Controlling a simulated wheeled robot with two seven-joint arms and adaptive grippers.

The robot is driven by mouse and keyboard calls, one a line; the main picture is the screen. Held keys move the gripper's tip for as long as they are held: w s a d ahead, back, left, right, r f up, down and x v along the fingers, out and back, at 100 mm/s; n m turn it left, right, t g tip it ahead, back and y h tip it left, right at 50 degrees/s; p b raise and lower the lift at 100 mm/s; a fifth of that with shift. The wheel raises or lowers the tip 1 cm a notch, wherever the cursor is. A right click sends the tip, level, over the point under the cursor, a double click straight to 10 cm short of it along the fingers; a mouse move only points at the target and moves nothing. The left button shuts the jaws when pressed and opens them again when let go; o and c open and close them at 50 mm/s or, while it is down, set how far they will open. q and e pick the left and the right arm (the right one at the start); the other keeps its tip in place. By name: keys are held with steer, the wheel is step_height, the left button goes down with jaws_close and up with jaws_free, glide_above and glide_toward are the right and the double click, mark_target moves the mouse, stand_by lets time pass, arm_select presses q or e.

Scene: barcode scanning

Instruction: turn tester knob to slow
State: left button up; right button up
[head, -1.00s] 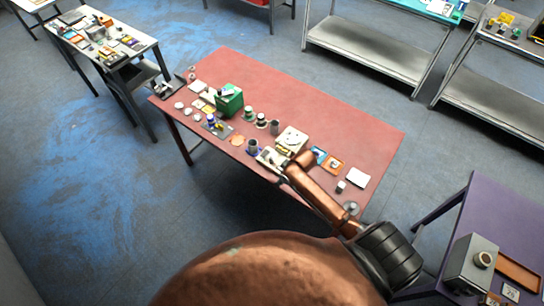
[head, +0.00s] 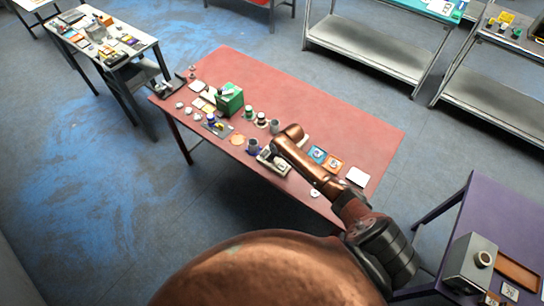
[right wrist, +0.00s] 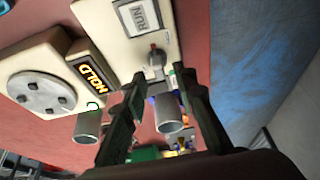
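The tester is a cream box with a round grey plate (right wrist: 42,92), a lit orange "HOLD" display (right wrist: 90,74) and a "RUN" label (right wrist: 144,15) in the right wrist view. Its small grey knob (right wrist: 157,58) with a red mark sits below the "RUN" label. My right gripper (right wrist: 162,78) is open, its two dark fingers apart, with the knob just past the fingertips in the picture; I cannot tell whether they touch it. In the head view my right arm covers most of the tester, leaving a pale edge (head: 305,140). My left gripper is not in view.
Two grey cups (right wrist: 171,112) (right wrist: 88,126) show around the fingers. The table's far right is clear.

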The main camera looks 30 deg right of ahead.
steer(key=shift+w+f, duration=0.1)
steer(key=shift+f, duration=0.2)
steer(key=shift+c, duration=0.6)
jaws_close()
